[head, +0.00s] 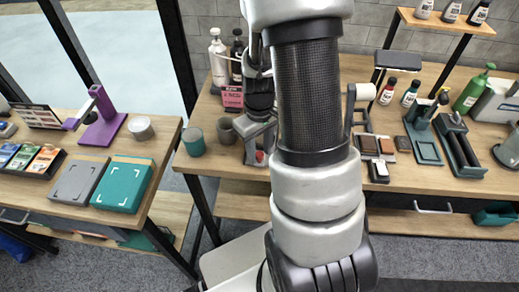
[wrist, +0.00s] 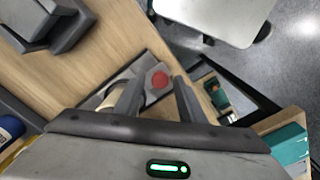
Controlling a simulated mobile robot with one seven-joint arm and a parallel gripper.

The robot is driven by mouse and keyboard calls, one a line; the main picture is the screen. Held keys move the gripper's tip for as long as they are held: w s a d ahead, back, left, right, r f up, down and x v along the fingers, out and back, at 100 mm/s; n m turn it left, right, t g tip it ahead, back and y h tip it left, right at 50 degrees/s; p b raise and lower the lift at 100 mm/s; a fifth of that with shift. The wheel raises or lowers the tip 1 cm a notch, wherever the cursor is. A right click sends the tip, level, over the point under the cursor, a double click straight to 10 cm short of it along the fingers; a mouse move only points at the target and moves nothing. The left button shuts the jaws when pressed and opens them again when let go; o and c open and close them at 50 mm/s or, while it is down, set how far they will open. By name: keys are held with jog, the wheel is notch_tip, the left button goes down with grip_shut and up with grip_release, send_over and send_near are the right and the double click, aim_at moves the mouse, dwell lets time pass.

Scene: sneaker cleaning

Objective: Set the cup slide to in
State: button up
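A grey device with a round red knob (head: 260,156) stands on the wooden bench, partly behind my arm in the head view. In the wrist view the red knob (wrist: 160,80) sits on a grey plate just beyond and between my fingers. I cannot tell which part is the cup slide, or its position. My gripper (wrist: 160,92) has its two dark fingers apart; no object is clearly held. A cream round part (wrist: 124,96) shows beside the left finger. In the head view my gripper is at the device's upper part, largely hidden.
A teal cup (head: 193,141) and a grey cup (head: 227,131) stand left of the device. Bottles (head: 219,58) and a pink sign (head: 232,97) are behind. Brushes and holders (head: 422,135) fill the right. A side table (head: 165,130) stands left.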

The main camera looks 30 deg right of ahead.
grip_shut()
jog(key=w+d, duration=0.2)
jog(key=w, duration=0.2)
jog(key=w+d, duration=0.3)
jog(key=w, duration=0.1)
jog(key=w+d+b, duration=0.1)
jog(key=w+d, duration=0.2)
jog(key=w, duration=0.1)
jog(key=shift+w+d, duration=0.25)
jog(key=shift+w, duration=0.05)
jog(key=shift+w+d+r, duration=0.1)
jog(key=shift+w, duration=0.05)
jog(key=shift+o, duration=1)
grip_release()
jog(key=shift+w, duration=0.1)
